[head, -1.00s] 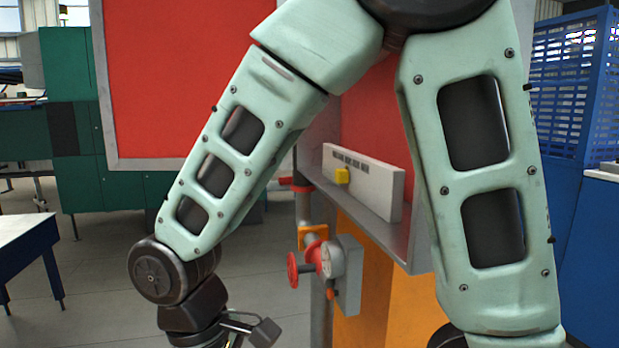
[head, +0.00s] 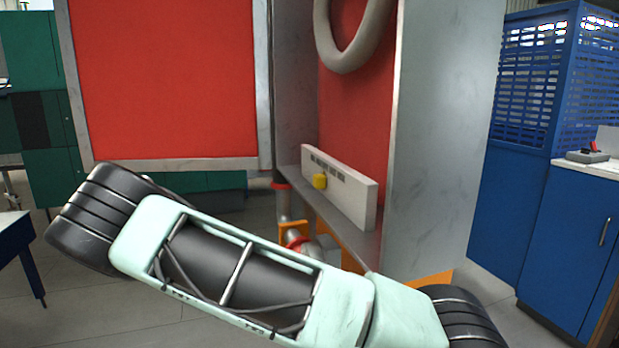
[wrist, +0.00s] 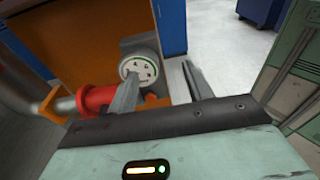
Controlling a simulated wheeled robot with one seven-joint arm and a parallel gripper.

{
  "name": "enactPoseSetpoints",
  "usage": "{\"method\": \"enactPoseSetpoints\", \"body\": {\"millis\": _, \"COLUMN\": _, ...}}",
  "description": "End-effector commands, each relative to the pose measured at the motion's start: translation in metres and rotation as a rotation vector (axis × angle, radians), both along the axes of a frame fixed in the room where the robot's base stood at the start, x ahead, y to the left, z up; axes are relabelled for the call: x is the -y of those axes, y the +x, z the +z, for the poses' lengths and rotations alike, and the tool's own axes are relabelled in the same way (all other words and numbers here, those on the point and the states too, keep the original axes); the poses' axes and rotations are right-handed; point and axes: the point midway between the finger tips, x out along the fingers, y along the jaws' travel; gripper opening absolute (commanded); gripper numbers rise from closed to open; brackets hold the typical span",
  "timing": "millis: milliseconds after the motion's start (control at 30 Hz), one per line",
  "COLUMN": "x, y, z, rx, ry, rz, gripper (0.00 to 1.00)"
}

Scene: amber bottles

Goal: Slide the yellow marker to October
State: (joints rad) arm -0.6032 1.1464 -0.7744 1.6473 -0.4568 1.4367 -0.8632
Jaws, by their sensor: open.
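The yellow marker (head: 320,181) is a small block on the front of a white month board (head: 352,196). It sits toward the board's left part, just below a row of dark labels too small to read. The board stands on a grey shelf (head: 372,249) inside an open cabinet with a red back. My gripper (wrist: 160,88) shows in the wrist view, its two grey fingers apart with nothing between them. Marker and board are not in the wrist view. In the head view the gripper is out of sight, so its distance from the marker cannot be told.
The cabinet door (head: 165,80), red inside, stands open at left. A pale hose loop (head: 350,60) hangs above the board. The wrist view shows a red pipe collar (wrist: 97,100) and a round gauge (wrist: 138,68) near the fingers. Blue cabinets (head: 565,210) stand at right.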

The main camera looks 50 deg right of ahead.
Motion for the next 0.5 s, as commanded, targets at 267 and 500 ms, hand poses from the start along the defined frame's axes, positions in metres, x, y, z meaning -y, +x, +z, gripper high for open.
{"method": "enactPoseSetpoints", "body": {"millis": 267, "x": 0.006, "y": 0.051, "z": 0.073, "rx": -0.22, "ry": -0.385, "rz": 0.049, "gripper": 0.51}}
{"method": "enactPoseSetpoints", "body": {"millis": 500, "x": 0.003, "y": 0.058, "z": 0.089, "rx": -0.261, "ry": -0.465, "rz": 0.05, "gripper": 0.51}}
